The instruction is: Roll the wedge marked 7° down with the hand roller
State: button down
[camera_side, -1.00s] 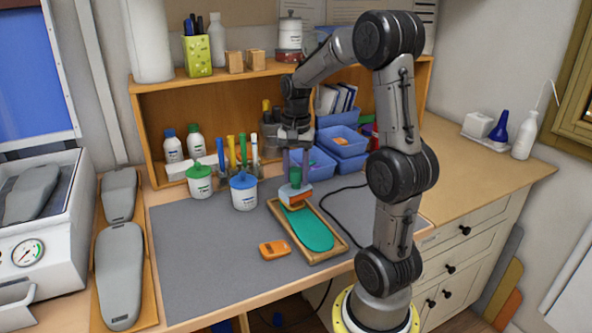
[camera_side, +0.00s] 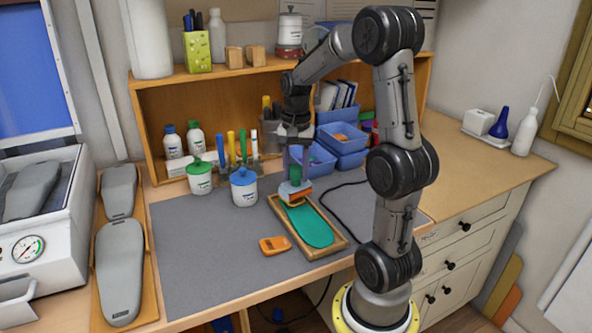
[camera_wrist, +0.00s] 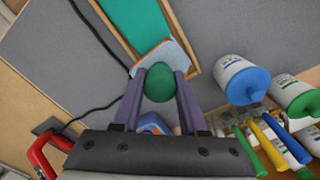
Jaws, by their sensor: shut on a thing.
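My gripper (camera_side: 295,164) (camera_wrist: 160,80) is shut on the green handle (camera_wrist: 160,86) of a tool that I take to be the hand roller (camera_side: 294,187). The handle stands about upright, with a pale blue-grey body below it. The tool is at the far end of a wooden-rimmed tray (camera_side: 334,249) holding a flat green insole (camera_side: 313,228). An orange edge (camera_side: 295,201) shows under the tool; it may be the wedge. No 7° mark is readable, and I cannot tell whether the tool presses on it. My fingers and the handle hide part of the tool in the wrist view.
A small orange device (camera_side: 274,246) lies left of the tray on the grey mat (camera_side: 205,265). A blue-lidded jar (camera_side: 243,187) and a green-lidded jar (camera_side: 200,177) stand to the left. Blue bins (camera_side: 341,140) are behind, and a black cable runs to the right.

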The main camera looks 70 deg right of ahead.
jog(key=shift+f, duration=0.95)
dwell(1.9)
jog(key=shift+w+d+f, duration=0.1)
jog(key=shift+w+d, duration=0.35)
jog(key=shift+w, duration=0.15)
jog(key=shift+w+d, duration=0.15)
jog(key=shift+w, duration=0.05)
jog(key=shift+w+d, duration=0.15)
dwell(0.4)
